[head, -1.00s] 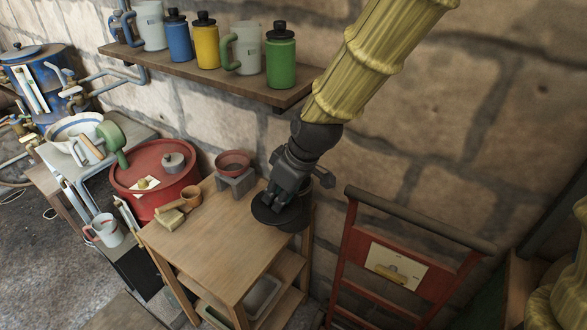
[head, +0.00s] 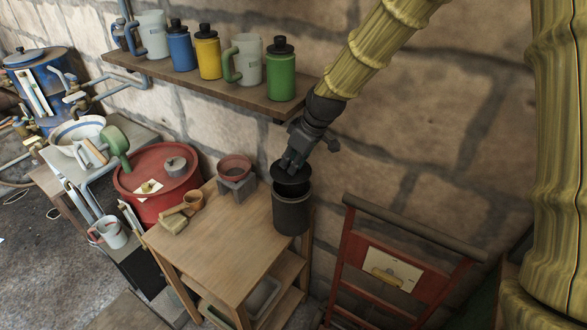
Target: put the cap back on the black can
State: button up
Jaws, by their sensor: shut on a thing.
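The black can (head: 291,212) stands upright at the right rear corner of the wooden table. My gripper (head: 292,166) is above the can, pointing down, and is shut on the black cap (head: 290,180). The cap is a dark round disc, roughly level. It is held just above the can's mouth, with a narrow gap showing between the cap and the can's rim. The fingertips are small and dark against the cap, so the exact grip is hard to see.
The wooden table (head: 225,248) also bears a red bowl on a grey block (head: 237,187) and a wooden scoop (head: 192,202). A shelf (head: 215,82) with mugs and bottles hangs above. A red hand-truck-like frame (head: 385,262) stands at right. The table's middle is clear.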

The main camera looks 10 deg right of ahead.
aim_at(302, 174)
jog(key=shift+s+f+p, duration=0.1)
jog(key=shift+f+p, duration=0.4)
jog(key=shift+f, duration=1.2)
jog(key=shift+f, duration=0.35)
jog(key=shift+f, duration=0.25)
jog(key=o, duration=0.9)
jog(key=shift+r, duration=0.15)
jog(key=shift+r, duration=0.6)
jog(key=shift+b+v, duration=0.8)
jog(key=shift+v, duration=2.85)
